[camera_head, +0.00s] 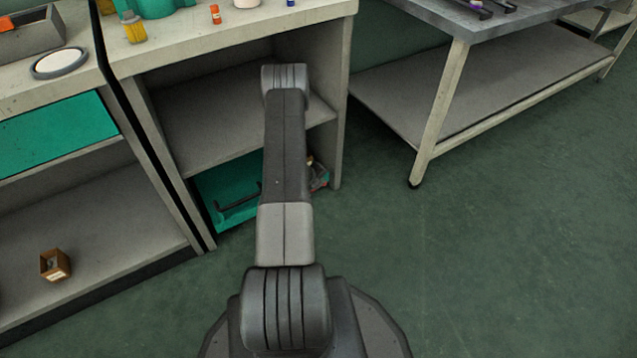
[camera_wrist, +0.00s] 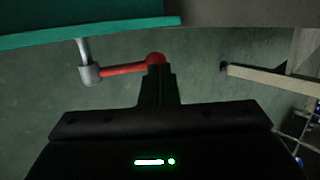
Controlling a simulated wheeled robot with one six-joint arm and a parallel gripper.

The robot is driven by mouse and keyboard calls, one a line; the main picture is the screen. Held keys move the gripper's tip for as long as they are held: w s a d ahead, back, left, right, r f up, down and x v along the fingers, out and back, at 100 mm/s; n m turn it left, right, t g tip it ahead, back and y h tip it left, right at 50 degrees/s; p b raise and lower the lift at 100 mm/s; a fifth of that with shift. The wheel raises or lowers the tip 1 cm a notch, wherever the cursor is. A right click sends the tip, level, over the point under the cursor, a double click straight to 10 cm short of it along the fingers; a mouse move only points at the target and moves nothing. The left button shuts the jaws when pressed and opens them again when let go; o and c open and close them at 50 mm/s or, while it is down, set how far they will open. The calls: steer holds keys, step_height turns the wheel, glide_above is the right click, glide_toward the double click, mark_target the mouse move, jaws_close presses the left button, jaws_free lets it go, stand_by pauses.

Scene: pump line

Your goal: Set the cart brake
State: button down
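In the wrist view, a red lever (camera_wrist: 122,69) with a round red knob (camera_wrist: 155,58) extends right from a grey pivot on a short post (camera_wrist: 86,62). The post hangs below a teal slab edge (camera_wrist: 95,30). I take the lever to be the brake. My gripper (camera_wrist: 158,68) points at the knob, with its fingers close together and the tips overlapping the knob's lower edge. I cannot tell if they touch. In the head view, my arm hides the gripper and lever. A teal surface with a dark bar (camera_head: 225,190) shows low under the bench.
A pale bench with a shelf (camera_head: 225,120) stands before my arm. A grey-topped table (camera_head: 450,35) stands at right, its leg (camera_head: 440,105) also visible in the wrist view (camera_wrist: 265,80). A small brown box (camera_head: 55,265) sits at left. Floor (camera_head: 500,250) at right is clear.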

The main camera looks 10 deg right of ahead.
stand_by(0.3)
steer(key=p+v, duration=0.4)
steer(key=v, duration=1.1)
steer(key=shift+a+f, duration=0.2)
steer(key=shift+a, duration=0.1)
steer(key=shift+w+f, duration=0.1)
steer(key=shift+f, duration=0.05)
steer(key=b+x, duration=0.4)
steer(key=x, duration=1)
steer(key=shift+d, duration=0.45)
